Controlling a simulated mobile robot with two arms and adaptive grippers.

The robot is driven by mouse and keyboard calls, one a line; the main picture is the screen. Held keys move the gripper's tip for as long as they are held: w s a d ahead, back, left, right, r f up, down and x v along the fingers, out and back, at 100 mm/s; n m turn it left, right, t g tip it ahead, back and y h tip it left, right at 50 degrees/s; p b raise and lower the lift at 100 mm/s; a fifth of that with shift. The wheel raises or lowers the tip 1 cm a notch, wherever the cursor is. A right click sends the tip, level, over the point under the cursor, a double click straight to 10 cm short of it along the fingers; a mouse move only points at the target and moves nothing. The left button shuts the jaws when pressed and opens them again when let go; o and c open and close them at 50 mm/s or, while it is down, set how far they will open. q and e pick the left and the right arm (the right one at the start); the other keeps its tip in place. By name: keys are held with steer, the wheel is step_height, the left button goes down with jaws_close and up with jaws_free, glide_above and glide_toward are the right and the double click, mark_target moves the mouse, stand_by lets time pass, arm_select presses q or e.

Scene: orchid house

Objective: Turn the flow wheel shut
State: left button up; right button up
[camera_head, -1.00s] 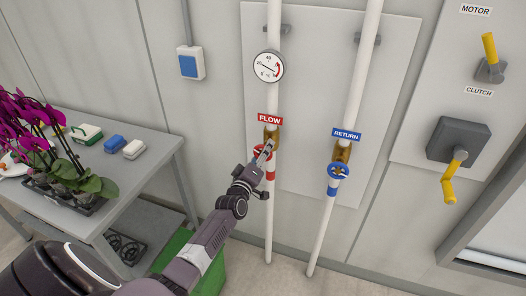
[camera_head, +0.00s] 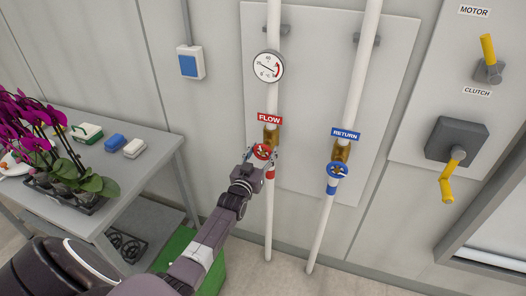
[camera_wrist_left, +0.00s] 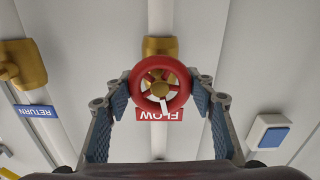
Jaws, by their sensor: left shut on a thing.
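The red flow wheel (camera_head: 262,152) sits on the brass valve (camera_head: 271,133) of the left white pipe, under the red FLOW label (camera_head: 270,118). My left gripper (camera_head: 263,157) is at the wheel, its fingers on either side of the rim. In the left wrist view the red wheel (camera_wrist_left: 160,85) lies between the two blue-padded fingertips of my left gripper (camera_wrist_left: 160,92), which are shut on it. The FLOW label (camera_wrist_left: 160,114) appears upside down behind the wheel. My right gripper is not in view.
The blue return wheel (camera_head: 338,170) and RETURN label (camera_head: 346,134) are on the pipe to the right. A gauge (camera_head: 268,67) is above the flow valve. Yellow levers (camera_head: 452,178) are at the right. A table (camera_head: 150,150) with orchids (camera_head: 45,140) stands at the left.

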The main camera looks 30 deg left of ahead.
arm_select(q)
steer(key=shift+f+m, duration=0.2)
steer(key=shift+m, duration=1)
steer(key=o, duration=1.2)
steer(key=shift+r, duration=0.1)
steer(key=shift+s, duration=0.1)
steer(key=v, duration=1.2)
